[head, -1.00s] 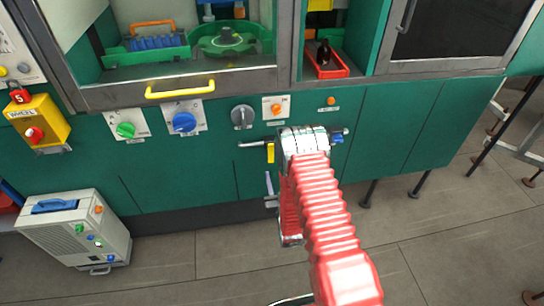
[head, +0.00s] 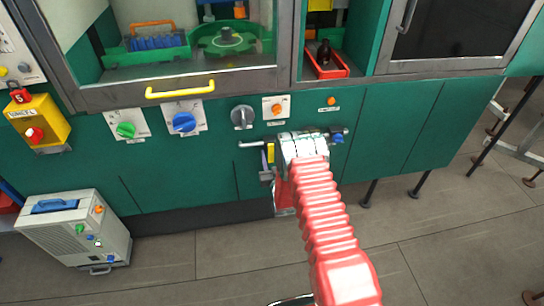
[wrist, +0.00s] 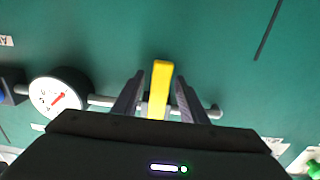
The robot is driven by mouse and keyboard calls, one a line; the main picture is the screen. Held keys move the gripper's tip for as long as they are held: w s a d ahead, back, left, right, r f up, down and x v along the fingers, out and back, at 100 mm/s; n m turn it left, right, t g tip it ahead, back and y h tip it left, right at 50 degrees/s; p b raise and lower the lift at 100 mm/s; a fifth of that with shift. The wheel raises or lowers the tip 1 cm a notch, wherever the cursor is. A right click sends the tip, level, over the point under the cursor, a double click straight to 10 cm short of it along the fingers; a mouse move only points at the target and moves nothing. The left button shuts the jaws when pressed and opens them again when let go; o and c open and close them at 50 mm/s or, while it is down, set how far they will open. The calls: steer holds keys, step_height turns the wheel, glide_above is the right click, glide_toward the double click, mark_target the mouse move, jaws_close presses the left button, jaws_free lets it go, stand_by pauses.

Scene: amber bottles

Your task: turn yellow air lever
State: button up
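The yellow air lever (head: 271,153) hangs down from a thin grey pipe on the green cabinet front, left of my silver wrist joint. In the wrist view the lever (wrist: 161,85) stands between the two dark fingers of my gripper (wrist: 160,76). A gap shows on each side of the lever, so the fingers are open around it and not closed on it. In the head view my gripper (head: 265,160) is small and partly hidden by the arm. A round white gauge (wrist: 55,96) with a red needle sits on the pipe in the wrist view.
Above the pipe are a grey rotary knob (head: 242,117) and an orange button (head: 277,107). Blue (head: 184,122) and green (head: 125,130) knobs are further left. A yellow handle (head: 180,90) juts from the window. A white box unit (head: 75,232) stands on the floor at left.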

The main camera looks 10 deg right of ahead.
steer(key=shift+c, duration=0.4)
jaws_close()
steer(key=shift+d, duration=0.3)
steer(key=shift+a, duration=0.15)
